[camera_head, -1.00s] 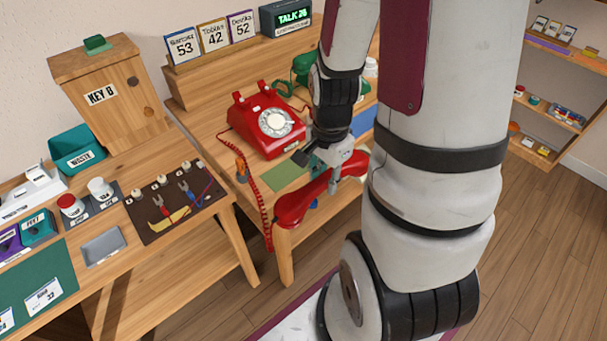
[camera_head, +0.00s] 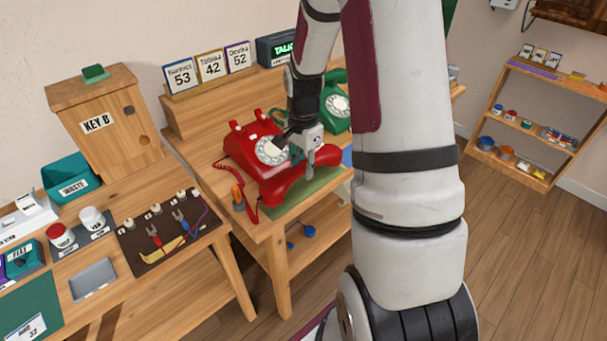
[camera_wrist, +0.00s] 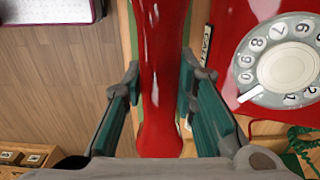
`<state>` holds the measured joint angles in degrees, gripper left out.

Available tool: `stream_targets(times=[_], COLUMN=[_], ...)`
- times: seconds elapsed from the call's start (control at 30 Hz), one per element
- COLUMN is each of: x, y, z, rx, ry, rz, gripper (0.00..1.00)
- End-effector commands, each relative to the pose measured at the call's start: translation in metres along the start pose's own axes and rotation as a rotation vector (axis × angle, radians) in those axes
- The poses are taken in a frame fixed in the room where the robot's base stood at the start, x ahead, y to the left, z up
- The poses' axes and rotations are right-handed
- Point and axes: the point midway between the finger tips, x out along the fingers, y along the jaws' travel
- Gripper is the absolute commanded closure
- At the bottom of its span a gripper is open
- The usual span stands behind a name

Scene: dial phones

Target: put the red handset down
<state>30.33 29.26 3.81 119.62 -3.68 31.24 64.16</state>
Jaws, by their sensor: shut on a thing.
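The red handset (camera_head: 287,187) is held in my gripper (camera_head: 309,158) in front of the red phone, over the green mat (camera_head: 314,186). In the wrist view the handset (camera_wrist: 163,80) runs lengthwise between the two fingers of my gripper (camera_wrist: 160,105). Whether the handset touches the mat cannot be told. The red phone (camera_head: 241,147) sits on the wooden desk, its cradle empty, and its white dial also shows in the wrist view (camera_wrist: 288,68). A coiled red cord (camera_head: 250,205) hangs at the desk's front left corner.
A green phone (camera_head: 338,104) stands behind my arm. Number cards (camera_head: 210,67) and a display (camera_head: 284,48) stand at the back. A side bench at left holds a KEY box (camera_head: 105,115), waste bin (camera_head: 70,178) and tool mat (camera_head: 168,234).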

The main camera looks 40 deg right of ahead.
Motion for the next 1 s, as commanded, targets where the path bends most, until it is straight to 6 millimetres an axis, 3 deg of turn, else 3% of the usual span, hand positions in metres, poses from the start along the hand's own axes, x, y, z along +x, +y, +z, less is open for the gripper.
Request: stream_targets(times=[0.2, 0.57, 0.6, 0.7, 1.0], x=[0.028, 0.032, 0.033, 0.032, 0.031], y=[0.001, 0.000, 0.000, 0.001, 0.001], z=[0.001, 0.000, 0.000, 0.000, 0.001], rx=[0.000, 0.000, 0.000, 0.000, 0.001], ry=[-0.002, 0.000, 0.000, 0.000, 0.000], rz=[0.002, 0.000, 0.000, 0.000, 0.000], gripper=[1.00, 1.00, 0.72, 0.54, 0.54])
